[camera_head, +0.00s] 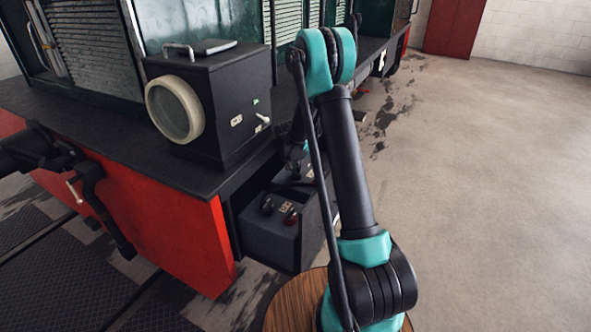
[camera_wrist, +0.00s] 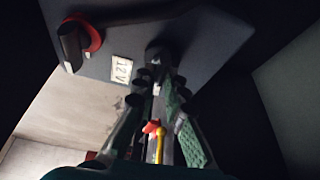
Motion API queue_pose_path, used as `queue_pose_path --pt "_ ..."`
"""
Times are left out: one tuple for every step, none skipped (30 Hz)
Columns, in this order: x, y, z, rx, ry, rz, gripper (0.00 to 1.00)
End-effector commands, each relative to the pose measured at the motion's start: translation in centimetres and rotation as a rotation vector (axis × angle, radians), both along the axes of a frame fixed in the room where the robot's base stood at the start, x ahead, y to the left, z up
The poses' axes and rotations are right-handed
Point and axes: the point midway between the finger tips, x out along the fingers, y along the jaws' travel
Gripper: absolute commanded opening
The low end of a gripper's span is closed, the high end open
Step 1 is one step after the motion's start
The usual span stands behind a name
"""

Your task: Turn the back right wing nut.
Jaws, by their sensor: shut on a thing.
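A grey battery box (camera_wrist: 205,45) with a "12 V" label (camera_wrist: 122,69) fills the top of the wrist view. My gripper (camera_wrist: 155,72) reaches to it with its green-padded fingers drawn together at the tips. They are shut on a small dark fitting, apparently a wing nut (camera_wrist: 156,52); its shape is mostly hidden in shadow and by the fingers. A dark terminal with a red ring (camera_wrist: 88,38) sits at upper left, apart from the fingers. In the head view the battery box (camera_head: 268,240) stands in the tram's side compartment, and my arm hides much of its back part.
A black lamp (camera_head: 220,105) with a round lens stands on the tram's ledge (camera_head: 110,120), above and left of the battery. Dark compartment walls lie close around my gripper. The concrete floor (camera_head: 480,170) at right is clear.

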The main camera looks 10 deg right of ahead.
Motion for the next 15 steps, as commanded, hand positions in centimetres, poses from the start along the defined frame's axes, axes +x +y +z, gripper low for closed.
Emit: queue_pose_path --pt "-0.01 0.04 -0.01 -0.001 0.002 -0.017 0.0" --pt "-0.01 0.05 -0.02 -0.001 0.002 -0.029 0.0" --pt "-0.01 0.06 -0.02 -0.001 0.002 -0.046 0.0" --pt "-0.01 0.06 -0.02 -0.001 0.001 -0.055 0.0" --pt "-0.01 0.05 -0.02 0.0 0.001 -0.059 0.0" --pt "-0.01 0.04 -0.01 -0.001 0.0 -0.061 0.0" --pt "-0.02 0.04 -0.02 0.0 0.0 -0.061 0.0" --pt "-0.01 0.03 -0.01 0.001 0.001 -0.061 0.0" --pt "-0.01 0.03 -0.01 0.0 0.001 -0.06 0.0" --pt "-0.02 0.04 -0.02 0.0 0.001 -0.06 0.0" --pt "-0.02 0.04 -0.02 0.0 0.001 -0.06 0.0" --pt "-0.02 0.04 -0.02 0.0 0.001 -0.06 0.13" --pt "-0.02 0.05 -0.01 0.0 0.001 -0.06 0.17" --pt "-0.01 0.04 0.0 0.0 0.001 -0.06 0.21" --pt "-0.01 0.04 0.0 0.0 0.0 -0.06 0.26"
